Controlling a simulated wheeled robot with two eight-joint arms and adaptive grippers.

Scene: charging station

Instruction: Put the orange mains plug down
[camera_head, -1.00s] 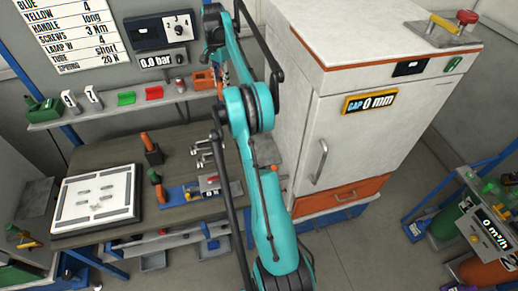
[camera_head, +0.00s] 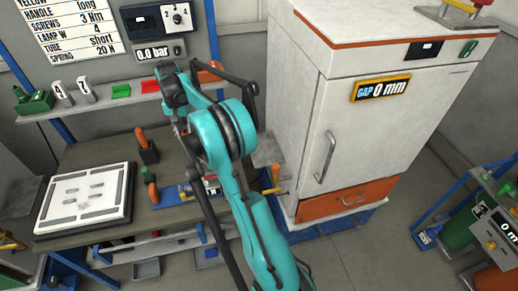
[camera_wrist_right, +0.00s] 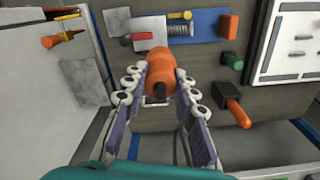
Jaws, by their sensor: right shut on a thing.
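The orange mains plug (camera_wrist_right: 158,76) is between the fingers of my right gripper (camera_wrist_right: 163,82) in the right wrist view. The fingers are shut on its sides, and a metal prong shows at its near end. Behind it in the picture is the dark workbench top (camera_wrist_right: 190,72); I cannot tell whether the plug touches it. My left gripper is in neither view.
A blue board (camera_wrist_right: 208,22) with small parts lies beyond the plug. A black block with an orange handle (camera_wrist_right: 236,110) and a white slotted plate (camera_head: 118,178) are on the bench. A grey plate (camera_wrist_right: 86,82) lies left of the plug. A white cabinet (camera_head: 370,125) stands right.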

